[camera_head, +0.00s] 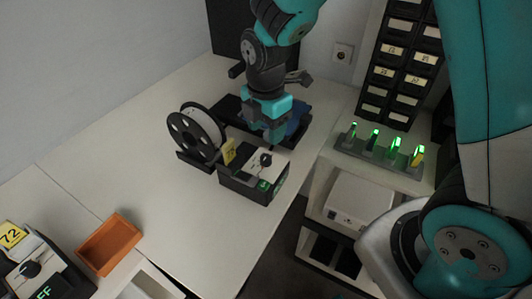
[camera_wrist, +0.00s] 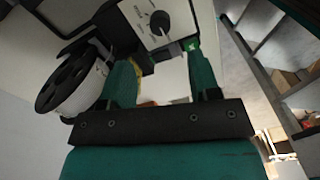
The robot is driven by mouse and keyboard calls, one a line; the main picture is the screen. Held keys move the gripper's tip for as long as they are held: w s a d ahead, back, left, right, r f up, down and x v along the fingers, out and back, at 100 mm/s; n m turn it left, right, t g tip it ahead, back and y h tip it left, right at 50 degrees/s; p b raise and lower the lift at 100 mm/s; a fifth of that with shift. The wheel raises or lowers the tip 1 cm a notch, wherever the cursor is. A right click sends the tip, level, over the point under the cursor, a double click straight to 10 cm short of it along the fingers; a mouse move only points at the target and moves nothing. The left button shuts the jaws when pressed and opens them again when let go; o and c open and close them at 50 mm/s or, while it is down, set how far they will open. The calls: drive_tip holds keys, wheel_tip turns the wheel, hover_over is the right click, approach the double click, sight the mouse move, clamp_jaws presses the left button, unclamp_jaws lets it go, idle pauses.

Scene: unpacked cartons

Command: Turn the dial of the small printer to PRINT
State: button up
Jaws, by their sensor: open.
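A small black box with a pale top panel (camera_head: 243,181), apparently the small printer, stands near the table's right edge. Its dark dial (camera_head: 265,159) is on that panel, and a green display (camera_head: 269,186) is on its front. The wrist view shows the dial (camera_wrist: 160,21) near the top, beyond my fingers; its labels are too small to read. My gripper (camera_head: 272,133) points down just above and behind the dial in the head view. In the wrist view my gripper (camera_wrist: 160,65) is open, with two teal fingers apart and nothing between them.
A spool (camera_head: 197,132) on a stand and a yellow tag (camera_head: 229,151) are close left of the box. Another dial device (camera_head: 35,270) and an orange tray (camera_head: 109,244) are at lower left. A rack with green lights (camera_head: 377,156) stands right. The middle left table is clear.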

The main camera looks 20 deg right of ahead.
sight(266, 157)
wheel_tip(266, 157, down, 9)
drive_tip(key=shift+f+p, duration=0.1)
drive_tip(key=shift+p, duration=0.35)
drive_tip(key=c, duration=0.9)
